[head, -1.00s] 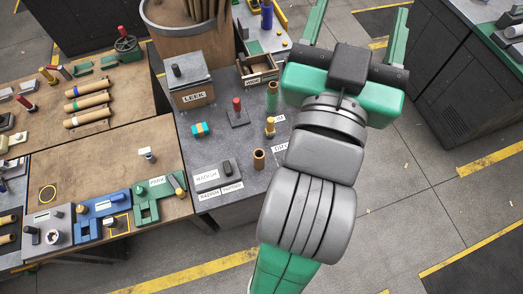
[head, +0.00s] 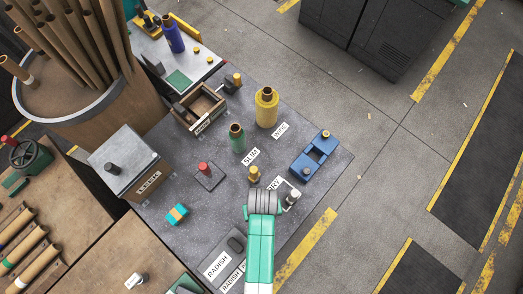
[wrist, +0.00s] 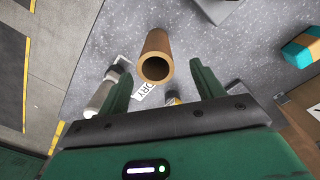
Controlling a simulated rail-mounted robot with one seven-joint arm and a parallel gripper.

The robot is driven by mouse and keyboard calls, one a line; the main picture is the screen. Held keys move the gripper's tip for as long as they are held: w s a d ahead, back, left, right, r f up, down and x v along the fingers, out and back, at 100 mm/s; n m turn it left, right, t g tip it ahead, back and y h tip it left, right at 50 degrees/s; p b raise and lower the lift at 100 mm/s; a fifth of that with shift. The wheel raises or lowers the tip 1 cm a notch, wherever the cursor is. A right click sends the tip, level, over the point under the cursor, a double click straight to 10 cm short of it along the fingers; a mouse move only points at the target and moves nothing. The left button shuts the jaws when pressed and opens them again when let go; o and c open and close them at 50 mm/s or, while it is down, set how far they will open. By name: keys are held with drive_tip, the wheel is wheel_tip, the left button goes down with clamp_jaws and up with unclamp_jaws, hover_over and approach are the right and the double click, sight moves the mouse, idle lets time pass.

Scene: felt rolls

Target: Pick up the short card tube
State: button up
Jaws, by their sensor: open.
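The short card tube (wrist: 156,58) is a plain brown, open-topped tube, seen from above in the wrist view. It stands on the grey speckled worktop (wrist: 230,50), apart from both fingers. My gripper (wrist: 160,72) is open, its two green fingers reaching toward the tube, one on either side in the picture. In the head view my arm (head: 260,245) covers the tube and the gripper is hidden.
A green roll (head: 237,140) and a yellow roll (head: 266,108) stand farther back on the worktop. A blue fixture (head: 314,155) lies right of them. A white-grey cylinder (wrist: 103,92) lies near the left finger. A teal-and-orange block (head: 176,214) lies left.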

drive_tip(key=f, duration=0.6)
drive_tip(key=shift+s+d+f, duration=0.25)
drive_tip(key=shift+d+f, duration=0.05)
drive_tip(key=shift+f, duration=0.05)
drive_tip(key=c, duration=1.3)
drive_tip(key=shift+r, duration=0.15)
drive_tip(key=shift+r, duration=0.25)
drive_tip(key=r, duration=0.3)
drive_tip(key=shift+s+d, duration=0.1)
drive_tip(key=shift+s, duration=0.15)
drive_tip(key=s+d, duration=0.2)
drive_tip(key=s, duration=0.2)
drive_tip(key=s+d+r, duration=0.1)
drive_tip(key=s+d, duration=0.2)
drive_tip(key=s, duration=0.2)
drive_tip(key=s+d, duration=0.2)
drive_tip(key=s, duration=0.2)
drive_tip(key=shift+s+d+r+b, duration=0.15)
drive_tip(key=shift+d+b, duration=0.25)
